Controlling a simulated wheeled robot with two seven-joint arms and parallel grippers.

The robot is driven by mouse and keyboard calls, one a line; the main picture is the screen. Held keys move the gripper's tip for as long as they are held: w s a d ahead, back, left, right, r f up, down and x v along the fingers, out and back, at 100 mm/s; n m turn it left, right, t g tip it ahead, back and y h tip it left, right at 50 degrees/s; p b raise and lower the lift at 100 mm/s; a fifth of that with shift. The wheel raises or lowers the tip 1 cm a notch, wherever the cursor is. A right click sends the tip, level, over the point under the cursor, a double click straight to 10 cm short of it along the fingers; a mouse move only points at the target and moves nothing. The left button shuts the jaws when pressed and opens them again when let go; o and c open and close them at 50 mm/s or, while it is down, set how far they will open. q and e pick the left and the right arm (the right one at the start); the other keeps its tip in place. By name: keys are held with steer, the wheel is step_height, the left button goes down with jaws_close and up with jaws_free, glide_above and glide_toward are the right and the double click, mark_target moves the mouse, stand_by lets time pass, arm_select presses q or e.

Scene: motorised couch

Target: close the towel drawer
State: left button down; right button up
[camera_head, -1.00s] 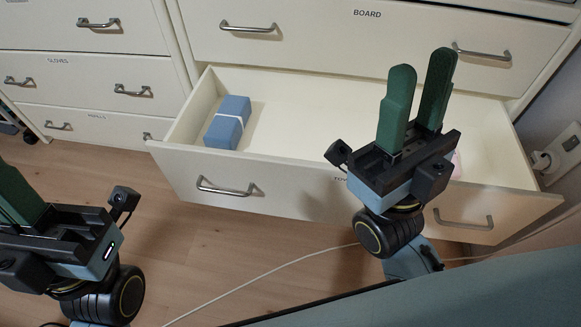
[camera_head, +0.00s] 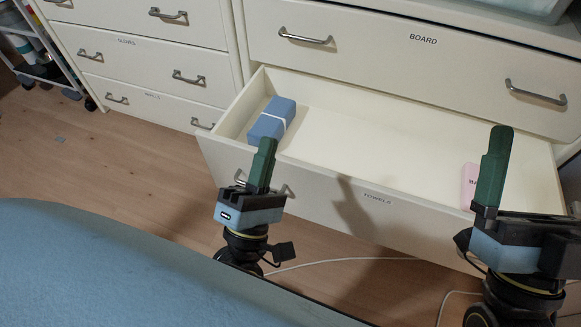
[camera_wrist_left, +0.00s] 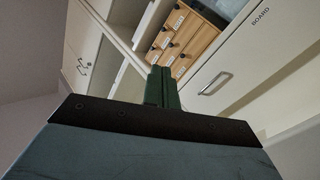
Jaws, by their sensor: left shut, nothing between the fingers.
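The towel drawer (camera_head: 335,200), labelled TOWELS, is pulled out from the white cabinet. A blue bundle with a white band (camera_head: 272,122) lies at its left end and a pink item (camera_head: 469,185) toward its right. My left gripper (camera_head: 264,150) is shut and empty in front of the drawer's left part, partly hiding its left handle (camera_head: 239,178). I cannot tell whether it touches the front. Its shut green fingers also show in the left wrist view (camera_wrist_left: 162,86). My right gripper (camera_head: 497,150) stands before the drawer's right end, hiding the right handle; only one finger shows clearly.
The BOARD drawer (camera_head: 400,62) above is shut. Another cabinet (camera_head: 150,60) with shut drawers stands at the left. A blue padded surface (camera_head: 130,260) fills the lower left. A pale cable (camera_head: 345,261) crosses the wooden floor (camera_head: 130,165).

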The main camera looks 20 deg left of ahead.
arm_select(q)
step_height(320, 180, down, 8)
steer(key=s+n+g+p, duration=0.1)
steer(key=n+g, duration=0.3)
steer(key=n, duration=0.2)
arm_select(e)
steer(key=w+f+g+h+p, duration=0.2)
steer(key=w+f+g, duration=0.15)
steer(key=g, duration=0.25)
arm_select(q)
steer(key=n+g+h+b, duration=0.1)
steer(key=n+g, duration=0.3)
steer(key=n, duration=0.4)
glide_toward(294, 165)
steer(key=w, duration=0.3)
steer(key=w+b, duration=0.1)
steer(key=w, duration=0.3)
steer(key=shift+a+f, duration=0.15)
steer(key=shift+a, duration=0.05)
arm_select(e)
steer(key=s+r+t, duration=0.1)
steer(key=t, duration=0.1)
steer(key=s+r+t+y, duration=0.1)
steer(key=r+t, duration=0.1)
steer(key=shift+s+a+r+y, duration=0.15)
steer(key=shift+s+a+y, duration=0.05)
steer(key=shift+s+y, duration=0.1)
